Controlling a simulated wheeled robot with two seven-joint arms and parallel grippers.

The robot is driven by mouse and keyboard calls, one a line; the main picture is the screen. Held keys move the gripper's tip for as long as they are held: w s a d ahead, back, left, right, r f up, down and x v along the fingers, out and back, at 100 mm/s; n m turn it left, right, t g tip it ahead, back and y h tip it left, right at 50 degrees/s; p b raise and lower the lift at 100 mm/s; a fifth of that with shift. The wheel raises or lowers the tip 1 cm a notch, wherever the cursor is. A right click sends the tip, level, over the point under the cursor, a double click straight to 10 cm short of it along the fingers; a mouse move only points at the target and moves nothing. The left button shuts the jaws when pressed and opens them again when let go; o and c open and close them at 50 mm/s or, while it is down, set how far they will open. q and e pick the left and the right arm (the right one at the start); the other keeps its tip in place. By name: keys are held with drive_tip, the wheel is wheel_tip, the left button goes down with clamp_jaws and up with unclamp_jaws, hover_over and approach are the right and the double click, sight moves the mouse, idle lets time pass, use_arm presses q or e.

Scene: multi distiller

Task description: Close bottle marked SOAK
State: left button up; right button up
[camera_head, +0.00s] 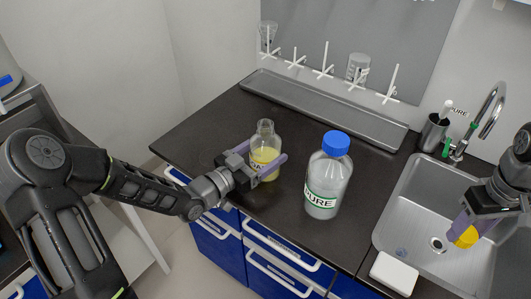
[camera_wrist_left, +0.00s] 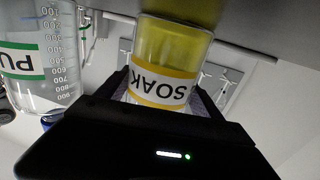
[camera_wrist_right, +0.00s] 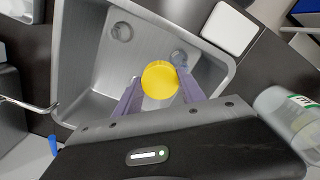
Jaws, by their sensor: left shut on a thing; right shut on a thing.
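The SOAK bottle (camera_head: 264,155) is a small clear bottle with yellow liquid, standing upright and uncapped on the dark counter. My left gripper (camera_head: 264,172) is shut around its body. In the left wrist view the bottle (camera_wrist_left: 168,60) shows upside down, its yellow-edged SOAK label between the fingers. My right gripper (camera_head: 468,228) is over the sink at the right, shut on a yellow cap (camera_head: 467,237). The cap also shows between the fingertips in the right wrist view (camera_wrist_right: 160,80). The cap is well apart from the bottle.
A larger clear bottle with a blue cap, labelled PURE (camera_head: 327,185), stands between the SOAK bottle and the sink (camera_head: 425,265). A white block (camera_head: 394,273) lies at the sink's front left. A grey tray with a drying rack (camera_head: 320,112) runs along the back.

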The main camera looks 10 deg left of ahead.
sight(265, 124)
use_arm(q)
drive_tip(key=shift+r, duration=0.15)
wheel_tip(265, 124, up, 10)
drive_tip(key=shift+f, duration=0.1)
idle(0.5)
idle(0.7)
